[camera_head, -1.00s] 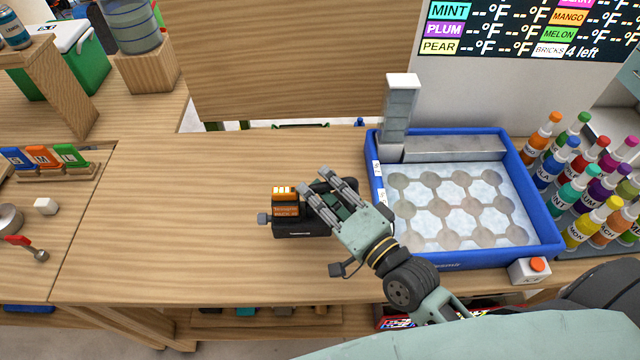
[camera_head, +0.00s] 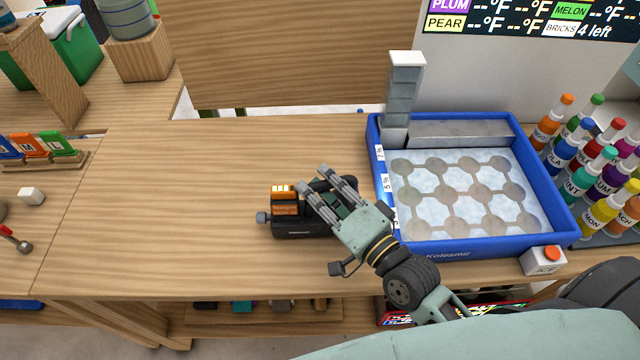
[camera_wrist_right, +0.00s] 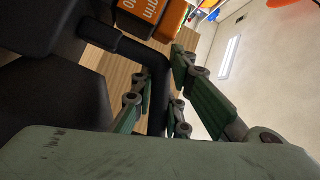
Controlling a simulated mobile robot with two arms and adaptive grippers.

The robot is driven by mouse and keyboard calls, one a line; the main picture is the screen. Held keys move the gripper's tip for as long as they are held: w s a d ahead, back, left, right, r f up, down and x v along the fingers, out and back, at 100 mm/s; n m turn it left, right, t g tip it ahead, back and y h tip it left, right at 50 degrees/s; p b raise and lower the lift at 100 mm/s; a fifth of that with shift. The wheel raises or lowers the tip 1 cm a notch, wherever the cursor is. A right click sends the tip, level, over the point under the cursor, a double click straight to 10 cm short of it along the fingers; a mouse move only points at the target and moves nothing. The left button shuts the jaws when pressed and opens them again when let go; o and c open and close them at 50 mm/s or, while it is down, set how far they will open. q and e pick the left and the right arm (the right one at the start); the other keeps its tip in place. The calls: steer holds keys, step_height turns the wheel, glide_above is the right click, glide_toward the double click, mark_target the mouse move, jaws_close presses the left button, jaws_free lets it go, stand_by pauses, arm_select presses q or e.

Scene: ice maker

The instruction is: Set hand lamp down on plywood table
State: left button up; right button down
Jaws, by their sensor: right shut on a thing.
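The hand lamp (camera_head: 292,229) is a black, boxy lamp with an orange block on its top at the left end. In the head view it is over the middle of the plywood table (camera_head: 190,215); I cannot tell whether its base touches the wood. My right gripper (camera_head: 316,183) is shut on the lamp's handle, reaching in from the lower right. In the right wrist view the black handle (camera_wrist_right: 158,88) passes between the fingers, with the lamp's dark body (camera_wrist_right: 60,85) at left and its orange part (camera_wrist_right: 166,18) above. My left gripper is in neither view.
A blue tray (camera_head: 480,245) of ice with round hollows stands just right of the lamp. A white box with an orange button (camera_head: 543,262) is at its front corner. Coloured bottles (camera_head: 604,180) stand far right. Labelled cards (camera_head: 40,147) are at left. The table is clear left of the lamp.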

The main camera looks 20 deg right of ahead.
steer(key=shift+f+b, duration=0.35)
steer(key=shift+f, duration=0.05)
stand_by(0.4)
steer(key=c, duration=1.7)
jaws_free()
steer(key=shift+o, duration=0.3)
steer(key=shift+f, duration=0.3)
steer(key=shift+s, duration=0.1)
steer(key=v, duration=1.2)
steer(key=shift+r, duration=0.2)
